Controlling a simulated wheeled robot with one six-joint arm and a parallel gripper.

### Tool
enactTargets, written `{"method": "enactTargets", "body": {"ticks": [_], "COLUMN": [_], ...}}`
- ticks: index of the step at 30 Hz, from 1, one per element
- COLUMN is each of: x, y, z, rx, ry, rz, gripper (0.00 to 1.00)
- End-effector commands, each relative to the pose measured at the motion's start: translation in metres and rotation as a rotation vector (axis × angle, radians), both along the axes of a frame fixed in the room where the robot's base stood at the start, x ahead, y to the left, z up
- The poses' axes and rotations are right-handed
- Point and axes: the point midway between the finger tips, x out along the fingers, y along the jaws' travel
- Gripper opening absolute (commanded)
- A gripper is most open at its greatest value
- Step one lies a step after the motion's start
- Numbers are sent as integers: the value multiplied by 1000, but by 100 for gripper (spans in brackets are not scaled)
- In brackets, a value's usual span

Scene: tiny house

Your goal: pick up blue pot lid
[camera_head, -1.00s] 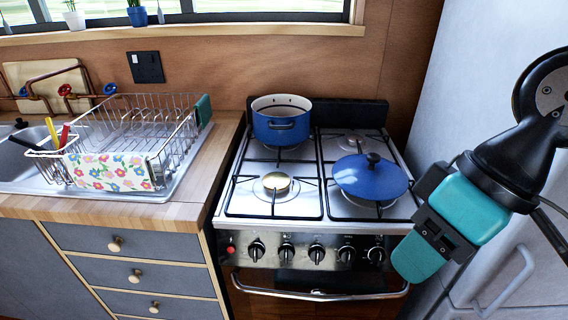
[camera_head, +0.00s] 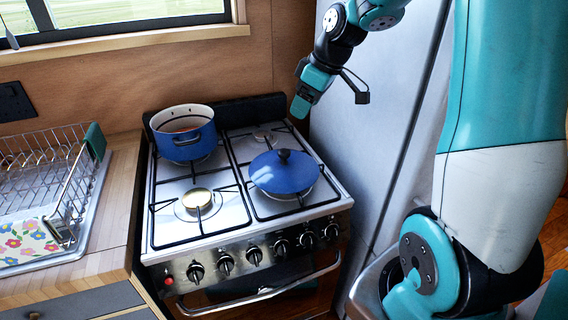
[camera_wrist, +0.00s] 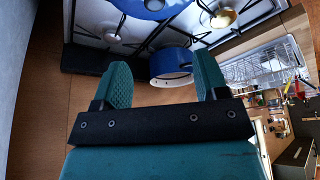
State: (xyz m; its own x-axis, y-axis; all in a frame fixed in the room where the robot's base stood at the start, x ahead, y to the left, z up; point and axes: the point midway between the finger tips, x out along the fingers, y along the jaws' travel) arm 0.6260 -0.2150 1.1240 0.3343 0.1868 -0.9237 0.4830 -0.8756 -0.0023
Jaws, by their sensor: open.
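The blue pot lid (camera_head: 284,172) with a dark knob lies on the right front burner of the stove in the head view. Part of it shows at the top edge of the wrist view (camera_wrist: 146,5). My gripper (camera_head: 303,106) is above the back right of the stove, behind and above the lid, close to the fridge side. In the wrist view my gripper (camera_wrist: 165,80) shows two teal fingers spread wide with nothing held between them. The blue pot (camera_head: 184,134) stands open on the left back burner; in the wrist view it appears beyond the fingers (camera_wrist: 172,62).
The stove (camera_head: 225,215) has black grates, and its left front burner is bare. A wire dish rack (camera_head: 45,185) stands on the counter at the left. The grey fridge (camera_head: 355,140) walls off the right side.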

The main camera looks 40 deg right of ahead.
Motion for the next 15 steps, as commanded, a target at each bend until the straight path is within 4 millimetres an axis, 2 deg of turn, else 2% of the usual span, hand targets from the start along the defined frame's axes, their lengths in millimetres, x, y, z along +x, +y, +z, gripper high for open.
{"method": "enactTargets", "body": {"ticks": [12, 15], "x": [28, 34], "y": [12, 15], "z": [-81, -96], "rx": [0, -1], "ry": [5, 1], "rz": [0, -1], "gripper": [67, 67]}}
